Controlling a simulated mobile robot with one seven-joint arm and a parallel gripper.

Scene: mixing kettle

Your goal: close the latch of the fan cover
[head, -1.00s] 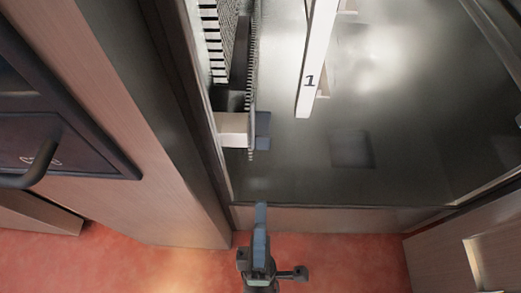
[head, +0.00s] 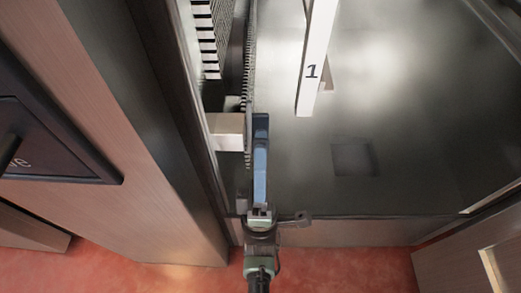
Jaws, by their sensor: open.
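The fan cover (head: 249,70) shows nearly edge-on in the head view as a thin toothed dark panel inside the metal cavity. Low on it, a beige block (head: 226,131) sticks out from the left wall towards the cover. A dark grey-blue piece (head: 261,125) at the block's right end looks like the latch. My gripper (head: 261,160) reaches up from below, inside the cavity, with its blue-grey fingers at or against this piece. I cannot tell contact. The fingers are seen edge-on and overlap the latch, so part of it is hidden.
A white upright bar marked "1" (head: 314,60) hangs in the cavity to the right of the cover. The dark metal frame (head: 185,110) stands close on the left. The cavity floor (head: 400,150) at right is clear. A wooden cabinet front (head: 120,120) lies further left.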

